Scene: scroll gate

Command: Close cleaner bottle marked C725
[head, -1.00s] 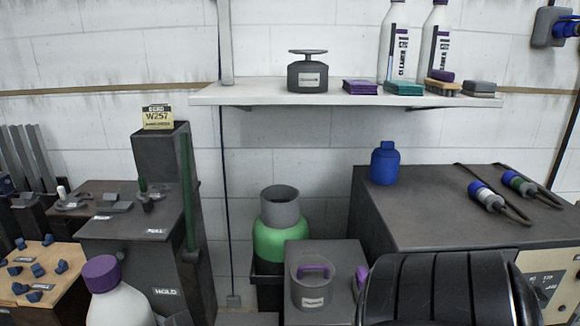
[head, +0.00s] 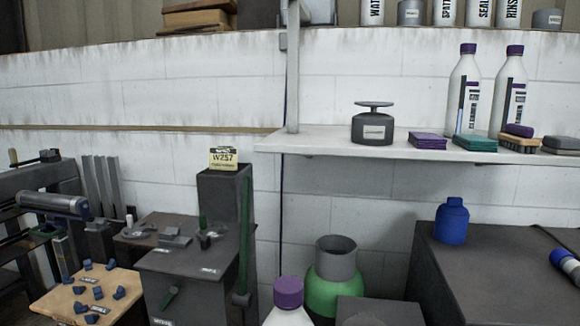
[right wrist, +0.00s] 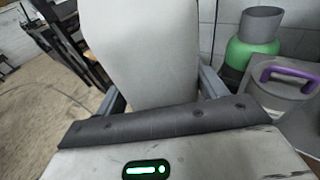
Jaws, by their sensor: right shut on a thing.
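A white bottle with a purple cap (head: 289,291) stands at the bottom centre of the head view, its lower part cut off by the frame. The cap sits on its top; I cannot tell how tight it is. In the right wrist view my right gripper (right wrist: 160,92) is shut on the white bottle (right wrist: 143,45), with a finger on each side of its body. The cap is out of that view. No C725 mark is readable. Two more white bottles with purple caps, one left (head: 465,90) and one right (head: 510,90), stand on the shelf. My left gripper is not in view.
The white shelf (head: 330,141) also holds a grey scale-like pot (head: 372,127), cloths and a brush. A green container with a grey neck (head: 336,285) stands right behind the bottle. Dark cabinets stand left and right, the right one with a blue bottle (head: 451,222).

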